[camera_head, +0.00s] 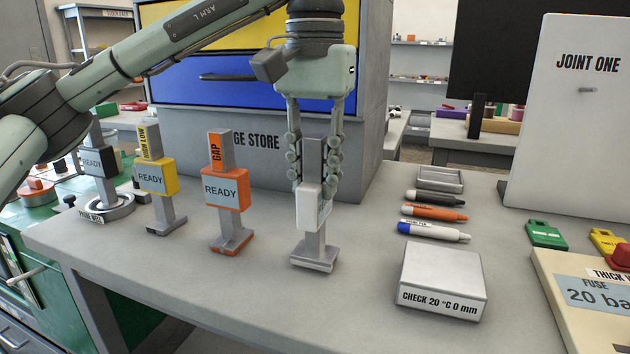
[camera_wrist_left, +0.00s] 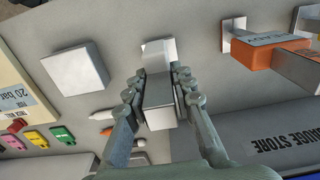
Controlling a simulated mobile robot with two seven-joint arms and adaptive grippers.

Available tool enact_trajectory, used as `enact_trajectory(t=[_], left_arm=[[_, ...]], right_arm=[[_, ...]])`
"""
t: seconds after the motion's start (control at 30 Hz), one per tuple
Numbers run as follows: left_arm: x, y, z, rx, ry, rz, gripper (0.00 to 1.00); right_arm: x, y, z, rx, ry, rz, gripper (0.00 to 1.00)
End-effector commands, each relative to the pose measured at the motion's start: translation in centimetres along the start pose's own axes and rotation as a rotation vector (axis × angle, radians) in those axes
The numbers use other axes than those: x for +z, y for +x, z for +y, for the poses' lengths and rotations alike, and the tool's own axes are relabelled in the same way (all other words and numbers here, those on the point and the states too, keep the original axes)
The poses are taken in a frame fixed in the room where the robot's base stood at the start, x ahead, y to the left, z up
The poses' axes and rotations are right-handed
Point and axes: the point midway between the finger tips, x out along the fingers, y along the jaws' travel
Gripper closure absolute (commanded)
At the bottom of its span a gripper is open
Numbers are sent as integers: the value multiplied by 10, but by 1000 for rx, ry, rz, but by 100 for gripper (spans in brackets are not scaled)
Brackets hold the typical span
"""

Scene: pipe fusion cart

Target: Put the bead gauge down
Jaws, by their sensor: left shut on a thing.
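A grey gauge (camera_head: 314,247) with a pale block and a flat foot stands upright in the jaws of my left gripper (camera_head: 312,190). No label is readable on it, but it is the only gauge held, so I take it as the bead gauge. Its foot is at or very near the grey bench top; I cannot tell if it touches. In the left wrist view the gauge (camera_wrist_left: 158,62) lies between the two fingers of my left gripper (camera_wrist_left: 160,92), which are shut on it. My right gripper is not in view.
An orange GAP gauge (camera_head: 226,190) and a yellow HIGH LOW gauge (camera_head: 157,177) stand to the left. Markers (camera_head: 434,213) and a white CHECK block (camera_head: 442,279) lie to the right. The blue-drawered cabinet (camera_head: 232,82) stands behind. Bench in front is clear.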

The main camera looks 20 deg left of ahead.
Motion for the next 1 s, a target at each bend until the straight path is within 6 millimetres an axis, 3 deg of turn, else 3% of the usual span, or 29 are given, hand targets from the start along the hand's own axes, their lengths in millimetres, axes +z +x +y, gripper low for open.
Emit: enact_trajectory(t=[0.4, 0.43, 0.6, 0.87, 1.0], left_arm=[[0, 6, 0, 1, 1, 1, 100], [0, 6, 0, 0, 1, 0, 75], [0, 5, 0, 0, 1, 0, 56], [0, 5, 0, 0, 1, 1, 56], [0, -5, 0, 0, 1, 4, 56]], right_arm=[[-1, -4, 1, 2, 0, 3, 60], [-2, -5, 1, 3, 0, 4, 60], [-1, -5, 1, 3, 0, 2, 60], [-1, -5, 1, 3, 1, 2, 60], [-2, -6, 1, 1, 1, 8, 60]])
